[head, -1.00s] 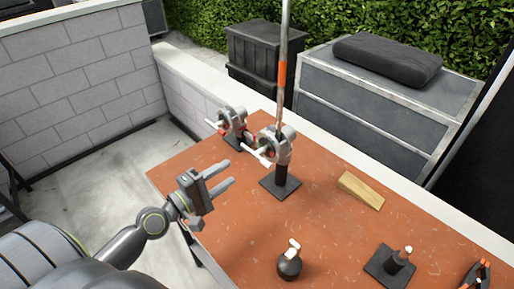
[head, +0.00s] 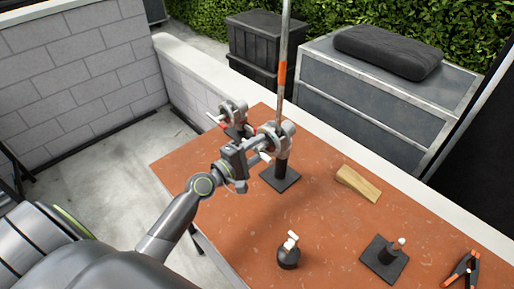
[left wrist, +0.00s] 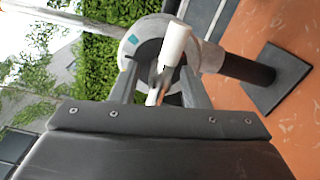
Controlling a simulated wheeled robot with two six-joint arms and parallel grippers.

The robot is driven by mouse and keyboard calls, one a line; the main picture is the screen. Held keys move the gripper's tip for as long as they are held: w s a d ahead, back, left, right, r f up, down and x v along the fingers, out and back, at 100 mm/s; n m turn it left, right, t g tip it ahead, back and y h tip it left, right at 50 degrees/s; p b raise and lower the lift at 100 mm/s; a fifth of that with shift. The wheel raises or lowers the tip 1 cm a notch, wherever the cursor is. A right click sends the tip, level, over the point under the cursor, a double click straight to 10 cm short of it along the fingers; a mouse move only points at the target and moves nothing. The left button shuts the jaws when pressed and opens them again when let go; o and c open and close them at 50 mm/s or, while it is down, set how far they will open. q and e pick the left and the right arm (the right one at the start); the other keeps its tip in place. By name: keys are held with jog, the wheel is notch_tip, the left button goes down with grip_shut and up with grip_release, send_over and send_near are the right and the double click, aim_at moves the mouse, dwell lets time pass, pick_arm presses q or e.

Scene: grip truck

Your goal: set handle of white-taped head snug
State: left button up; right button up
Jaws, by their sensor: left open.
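A grey grip head (head: 284,135) sits on a black post with a square base (head: 281,180) and holds a tall pole. My left gripper (head: 256,157) is open right in front of it, and largely hides its handle. In the left wrist view the fingers (left wrist: 160,80) stand either side of the white handle (left wrist: 175,45); I cannot tell if they touch it. That view shows a teal patch on the head (left wrist: 133,39). A second head (head: 235,110) with a red part and a white handle stands behind to the left. I cannot make out white tape on either. My right gripper is out of view.
The upright pole (head: 282,90) with an orange band rises from the nearer head.

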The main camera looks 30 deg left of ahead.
pick_arm(q)
grip_shut()
jog(key=m+b, duration=0.2)
jog(key=m, duration=0.1)
jog(key=shift+f+m, duration=0.15)
jog(key=shift+m, duration=0.25)
jog(key=m+b, duration=0.4)
jog(key=m, duration=0.1)
jog(key=m+b, duration=0.3)
jog(key=m, duration=0.2)
jog(key=m+b, duration=0.3)
jog(key=m, duration=0.1)
jog(key=shift+m, duration=0.3)
dwell(0.5)
